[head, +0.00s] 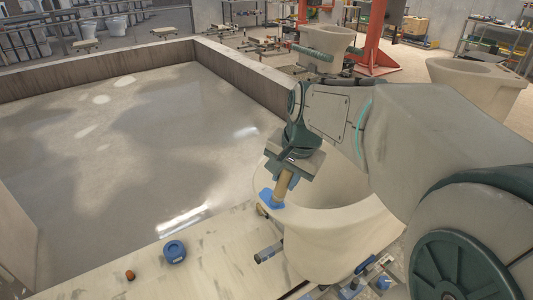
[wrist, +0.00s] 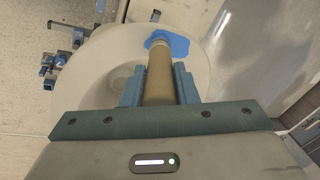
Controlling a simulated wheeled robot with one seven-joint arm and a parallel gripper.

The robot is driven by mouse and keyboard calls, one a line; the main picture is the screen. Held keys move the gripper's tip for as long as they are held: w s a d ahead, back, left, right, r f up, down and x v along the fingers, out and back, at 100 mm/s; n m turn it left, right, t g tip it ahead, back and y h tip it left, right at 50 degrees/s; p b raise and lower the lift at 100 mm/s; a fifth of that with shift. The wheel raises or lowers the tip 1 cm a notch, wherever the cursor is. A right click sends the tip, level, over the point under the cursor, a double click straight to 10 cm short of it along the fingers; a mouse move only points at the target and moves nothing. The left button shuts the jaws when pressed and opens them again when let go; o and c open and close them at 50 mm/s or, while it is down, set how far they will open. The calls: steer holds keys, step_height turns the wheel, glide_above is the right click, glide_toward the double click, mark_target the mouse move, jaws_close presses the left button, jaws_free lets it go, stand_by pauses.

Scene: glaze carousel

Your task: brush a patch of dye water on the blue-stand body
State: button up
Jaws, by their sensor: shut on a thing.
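My gripper (head: 290,170) is shut on a brush with a tan, round handle (head: 283,186). In the wrist view the handle (wrist: 160,82) runs away from the camera between the two teal fingers (wrist: 158,90). The pale, bowl-shaped body (head: 335,242) stands below my gripper, with blue clamp parts (head: 268,252) at its base. Whether the brush tip touches the rim cannot be told.
A round blue pot (head: 175,251) and a small orange-brown piece (head: 130,275) sit on the pale ledge (head: 215,250). A large walled basin (head: 100,150) lies left. Other pale bodies (head: 480,90) and a red frame (head: 377,38) stand behind.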

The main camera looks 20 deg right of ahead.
steer(key=shift+w+a+f+p, duration=0.15)
steer(key=shift+w+a, duration=0.15)
steer(key=shift+w, duration=0.55)
steer(key=shift+w+a+r+p, duration=0.1)
steer(key=shift+w+a, duration=0.15)
steer(key=shift+w, duration=0.6)
steer(key=shift+w+a+f+p, duration=0.15)
steer(key=shift+w+a, duration=0.15)
steer(key=shift+w, duration=0.55)
steer(key=shift+s, duration=0.1)
steer(key=s+d+b, duration=0.1)
steer(key=s+d, duration=0.1)
steer(key=s, duration=0.4)
steer(key=shift+s, duration=0.35)
steer(key=shift+d+f, duration=0.1)
steer(key=shift+w+r+p, duration=0.15)
steer(key=shift+r+p, duration=3.2)
steer(key=shift+r, duration=1.35)
